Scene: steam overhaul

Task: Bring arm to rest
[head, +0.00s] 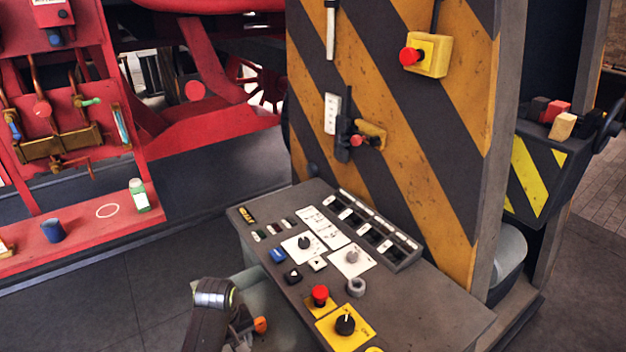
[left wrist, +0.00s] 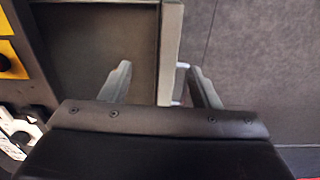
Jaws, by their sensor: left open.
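My left arm comes in at the bottom of the head view, in front of the left side of the control desk (head: 440,305). Its left gripper (head: 250,338) is low beside the desk and is partly cut off by the frame's lower edge. Below the fingers are a dark panel, a pale edge strip and grey floor. My right gripper is not in view.
The desk carries a red mushroom button (head: 320,293), a black rotary knob (head: 345,324) and a row of switches. A striped pillar (head: 400,130) rises behind it. A red bench (head: 85,240) holds a blue cup (head: 52,230) and a green-white bottle (head: 139,195). Open floor (head: 70,310) lies left.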

